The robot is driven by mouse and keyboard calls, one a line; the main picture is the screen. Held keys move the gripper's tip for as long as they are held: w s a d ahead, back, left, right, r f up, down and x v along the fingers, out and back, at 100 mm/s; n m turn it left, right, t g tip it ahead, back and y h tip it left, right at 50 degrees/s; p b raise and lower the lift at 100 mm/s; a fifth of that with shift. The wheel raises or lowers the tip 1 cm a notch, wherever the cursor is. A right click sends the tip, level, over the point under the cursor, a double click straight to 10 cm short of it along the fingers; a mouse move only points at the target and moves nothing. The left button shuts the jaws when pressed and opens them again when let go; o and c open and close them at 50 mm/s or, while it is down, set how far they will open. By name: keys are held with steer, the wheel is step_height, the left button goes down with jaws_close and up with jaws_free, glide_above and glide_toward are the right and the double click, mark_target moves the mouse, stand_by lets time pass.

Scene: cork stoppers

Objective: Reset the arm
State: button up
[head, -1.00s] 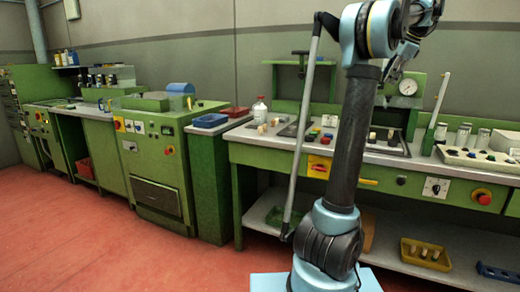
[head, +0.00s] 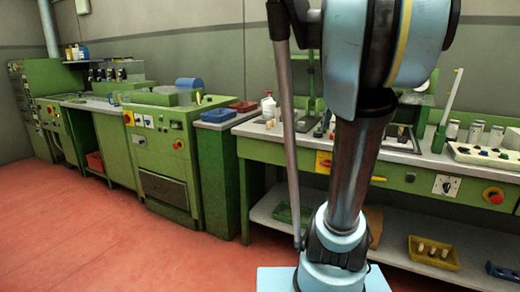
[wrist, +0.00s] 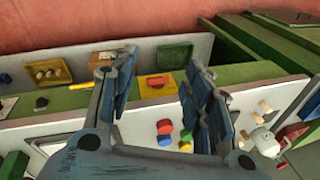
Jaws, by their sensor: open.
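My gripper (wrist: 161,62) is open and empty in the wrist view, its two blue-grey fingers spread wide over the green workbench. Its tips are outside the head view, where my arm rises in front of the bench and leaves the top of the picture. Pale cork stoppers (wrist: 265,107) stand on the worktop, right of the fingers in the wrist view. More corks lie in a yellow tray (head: 433,252) on the lower shelf; this tray also shows in the wrist view (wrist: 48,85). Red, blue and yellow pieces (wrist: 164,127) sit between the fingers in the picture, apart from them.
The green workbench (head: 405,181) runs along the wall. A blue tray (head: 218,116) sits on the adjoining cabinet. The red floor (head: 110,235) is clear on the left.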

steer(key=s+a+f+n, duration=0.4)
steer(key=s+f, duration=0.5)
steer(key=f, duration=0.3)
steer(key=s+a+f+n+h, duration=0.1)
steer(key=s+a+f+n, duration=0.2)
steer(key=s+f, duration=0.6)
step_height(320, 180, down, 3)
steer(key=shift+s+a+r+n, duration=0.1)
steer(key=shift+s+a+n, duration=0.25)
steer(key=shift+n, duration=0.45)
steer(key=shift+w+f, duration=0.2)
steer(key=shift+w, duration=0.3)
